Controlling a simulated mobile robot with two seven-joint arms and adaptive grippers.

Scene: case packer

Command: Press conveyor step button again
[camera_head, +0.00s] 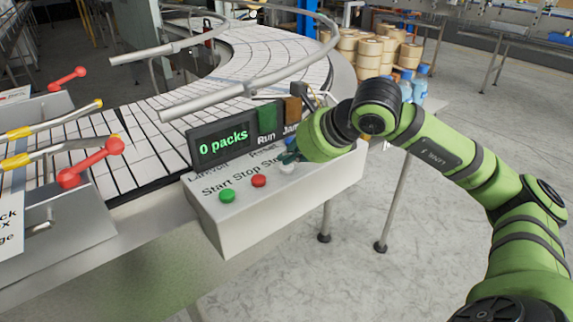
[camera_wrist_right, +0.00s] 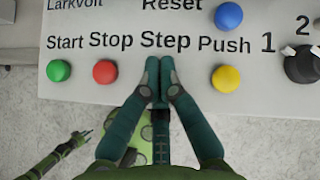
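The control panel (camera_head: 235,222) carries a green Start button (camera_head: 227,196), a red Stop button (camera_head: 259,181) and a white Step button (camera_head: 287,168). My right gripper (camera_head: 289,156) is shut and empty, with its fingertips close by the Step button. In the right wrist view, the shut fingertips (camera_wrist_right: 159,66) lie just below the word Step and hide the button there. I cannot tell whether they touch it. A green arm end with dark fingers (camera_wrist_right: 78,142), apparently my left gripper, shows small at the lower left; its opening is unclear.
A display (camera_head: 223,140) reads "0 packs". A blue Reset button (camera_wrist_right: 229,16) and a yellow Push button (camera_wrist_right: 225,78) flank the Step place, with a black knob (camera_wrist_right: 302,66) further right. The curved conveyor (camera_head: 140,140) runs behind the panel.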

